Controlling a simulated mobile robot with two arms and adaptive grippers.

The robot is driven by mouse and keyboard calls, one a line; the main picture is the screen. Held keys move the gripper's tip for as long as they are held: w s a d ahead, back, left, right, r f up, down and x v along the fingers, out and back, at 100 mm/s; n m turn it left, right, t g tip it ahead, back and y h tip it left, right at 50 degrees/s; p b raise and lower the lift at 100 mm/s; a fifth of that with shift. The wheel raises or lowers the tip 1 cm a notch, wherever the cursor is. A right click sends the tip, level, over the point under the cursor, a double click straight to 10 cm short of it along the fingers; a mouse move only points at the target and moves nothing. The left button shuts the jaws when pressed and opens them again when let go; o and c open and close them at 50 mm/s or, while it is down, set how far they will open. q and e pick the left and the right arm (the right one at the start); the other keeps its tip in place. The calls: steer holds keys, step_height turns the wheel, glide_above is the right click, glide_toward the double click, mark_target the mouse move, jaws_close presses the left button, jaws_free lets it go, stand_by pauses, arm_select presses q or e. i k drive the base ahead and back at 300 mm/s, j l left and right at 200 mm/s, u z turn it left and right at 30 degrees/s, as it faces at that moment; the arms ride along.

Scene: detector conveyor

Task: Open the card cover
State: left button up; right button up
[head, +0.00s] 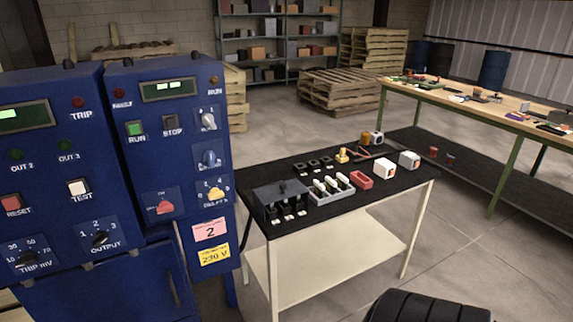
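A dark grey cover (278,192) with a small black knob on top sits at the left end of the black-topped table. It looks closed, lying over a unit with several black parts with white labels (286,214) along its front. What lies under the cover is hidden. Neither my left gripper nor my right gripper shows in the head view.
A grey rack (331,190) of pale upright pieces, a red tray (361,180) and white boxes (384,172) share the black-topped table (375,206). Blue control cabinets (180,150) stand close by on the left. A long workbench (455,98) stands at right; floor lies between.

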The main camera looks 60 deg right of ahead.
mark_target(272, 193)
steer(key=z, duration=1.65)
